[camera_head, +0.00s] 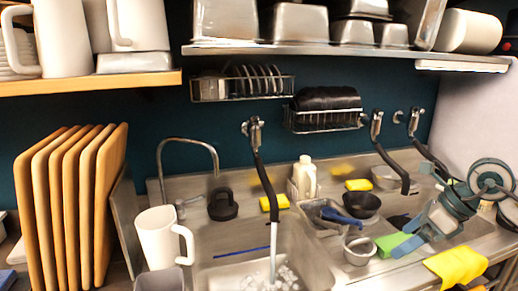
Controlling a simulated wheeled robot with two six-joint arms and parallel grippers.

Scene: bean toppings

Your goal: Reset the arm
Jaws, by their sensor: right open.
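My right gripper (411,235) comes in from the right over the counter beside the sink. Its blue-grey fingers are spread open and hold nothing that I can see. They point left and down, close to a green sponge (385,246) and a small metal cup (359,250). Whether a finger touches the sponge is not clear. My left gripper is not in the picture.
Water runs from a hanging spout into the sink (316,258). A white pitcher (158,238) stands on the left, near upright wooden boards (60,200). A black bowl (361,203) and a yellow cloth (457,265) lie near the gripper. A shelf (330,50) hangs above.

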